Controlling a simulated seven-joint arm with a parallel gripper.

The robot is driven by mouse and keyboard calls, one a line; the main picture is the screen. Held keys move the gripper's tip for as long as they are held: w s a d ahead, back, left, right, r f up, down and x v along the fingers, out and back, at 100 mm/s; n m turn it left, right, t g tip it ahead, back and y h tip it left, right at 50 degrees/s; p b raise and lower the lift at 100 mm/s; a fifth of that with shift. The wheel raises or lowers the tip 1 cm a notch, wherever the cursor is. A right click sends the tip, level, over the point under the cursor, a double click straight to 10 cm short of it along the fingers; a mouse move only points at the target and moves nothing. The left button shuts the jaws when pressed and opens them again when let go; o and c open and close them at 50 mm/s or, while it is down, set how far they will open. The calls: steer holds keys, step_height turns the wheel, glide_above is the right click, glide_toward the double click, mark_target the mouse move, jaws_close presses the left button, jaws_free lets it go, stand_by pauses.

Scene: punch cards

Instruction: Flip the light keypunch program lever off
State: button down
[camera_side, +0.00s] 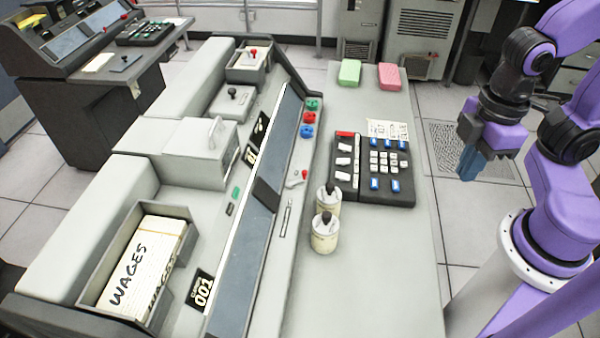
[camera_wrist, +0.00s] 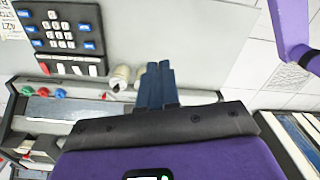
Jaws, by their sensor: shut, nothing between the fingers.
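The light grey keypunch (camera_side: 190,180) fills the middle of the side view. A small pale lever with a red knob (camera_side: 303,175) sits on its right strip, beside the long dark card bed (camera_side: 258,210). I take this as the program lever; its on or off setting is too small to tell. My gripper (camera_side: 471,164) hangs in the air right of the desk, well apart from the lever. Its blue fingers are together and empty, and they also show in the wrist view (camera_wrist: 160,72), in front of the desk surface.
Two bottles with dark tops (camera_side: 325,232) stand on the desk close to the lever. A black keypad (camera_side: 375,170), green block (camera_side: 350,72) and pink block (camera_side: 389,76) lie there too. Red, green and blue knobs (camera_side: 308,118) sit behind the lever. A dark keypunch (camera_side: 90,80) stands far left.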

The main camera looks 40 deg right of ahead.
steer(key=w+a+f+m+g, duration=0.1)
steer(key=w+a+m, duration=0.25)
steer(key=w, duration=0.35)
steer(key=w+a+f+m, duration=0.1)
steer(key=w+a+m, duration=0.1)
steer(key=w+m, duration=0.45)
steer(key=w+a+m+g, duration=0.1)
steer(key=w+a+m, duration=0.1)
steer(key=w, duration=0.6)
steer(key=w+d+f+m+y, duration=0.1)
steer(key=w+d+f+m, duration=0.3)
steer(key=w, duration=0.5)
steer(key=w+d+f+m+y, duration=0.2)
steer(key=w+d+f+m, duration=0.2)
steer(key=w+f+m, duration=0.3)
steer(key=w+f, duration=0.1)
steer(key=w, duration=0.2)
steer(key=shift+w+d+g, duration=0.15)
steer(key=shift+d+g, duration=0.15)
steer(key=shift+s+a+f, duration=0.75)
steer(key=shift+a+f, duration=0.3)
steer(key=shift+f, duration=0.5)
steer(key=shift+s+a+f, duration=0.7)
steer(key=shift+a+f, duration=0.3)
steer(key=shift+f, duration=0.6)
steer(key=shift+s+a+f, duration=0.75)
steer(key=shift+a+f, duration=0.3)
steer(key=shift+f, duration=0.5)
